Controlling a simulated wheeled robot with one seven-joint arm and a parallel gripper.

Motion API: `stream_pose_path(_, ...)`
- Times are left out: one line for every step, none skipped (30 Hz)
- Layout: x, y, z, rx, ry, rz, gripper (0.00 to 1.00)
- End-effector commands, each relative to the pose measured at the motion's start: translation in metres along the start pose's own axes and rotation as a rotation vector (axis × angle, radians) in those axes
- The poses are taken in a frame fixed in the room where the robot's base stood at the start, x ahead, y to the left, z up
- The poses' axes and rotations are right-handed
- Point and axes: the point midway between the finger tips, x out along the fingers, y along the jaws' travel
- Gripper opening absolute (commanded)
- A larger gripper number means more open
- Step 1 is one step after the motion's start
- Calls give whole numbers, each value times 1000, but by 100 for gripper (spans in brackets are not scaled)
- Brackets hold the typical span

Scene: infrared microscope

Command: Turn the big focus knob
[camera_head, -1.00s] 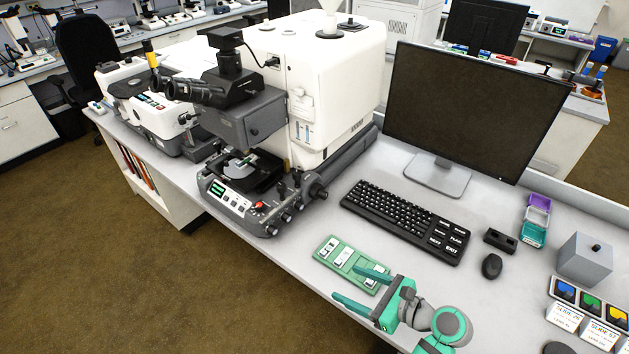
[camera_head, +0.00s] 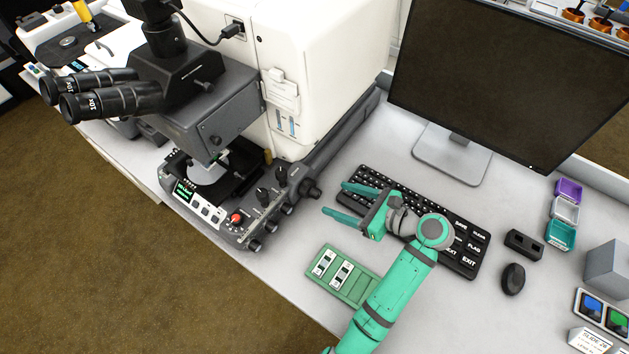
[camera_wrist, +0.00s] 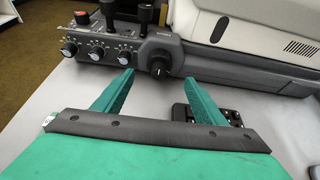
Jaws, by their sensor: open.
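The big focus knob (camera_head: 309,189) is a dark round knob on the right side of the microscope base, near its front. In the wrist view the knob (camera_wrist: 158,66) sits ahead of my gripper, between the lines of its two fingers and slightly beyond the tips. My gripper (camera_head: 334,199) is open and empty, its green fingers pointing left toward the knob, apart from it, above the keyboard's left end. The gripper (camera_wrist: 157,78) also shows in the wrist view with its fingers spread. The microscope (camera_head: 225,105) is white and dark grey.
Smaller knobs (camera_wrist: 97,53) line the base front. The black keyboard (camera_head: 455,252) lies under my arm. A green slide tray (camera_head: 356,290) lies in front. A monitor (camera_head: 500,75) stands behind, and a mouse (camera_head: 513,279) lies to the right. Bare table lies between tray and microscope.

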Motion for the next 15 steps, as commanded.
stream_pose_path(7,1,0,0,0,3,65)
stream_pose_path(12,1,0,0,1,4,65)
stream_pose_path(19,2,0,0,0,5,65)
stream_pose_path(24,2,0,-1,0,6,65)
stream_pose_path(30,2,0,0,0,7,65)
stream_pose_path(37,2,0,0,0,6,65)
stream_pose_path(43,2,0,0,1,6,65)
stream_pose_path(48,2,0,-1,1,5,65)
stream_pose_path(55,2,0,-1,0,5,65)
stream_pose_path(60,2,0,-1,0,5,65)
stream_pose_path(65,2,0,-1,-1,5,65)
stream_pose_path(71,2,0,-1,0,6,65)
stream_pose_path(75,2,0,0,0,4,65)
stream_pose_path(78,1,0,0,0,2,65)
stream_pose_path(82,0,0,1,0,0,65)
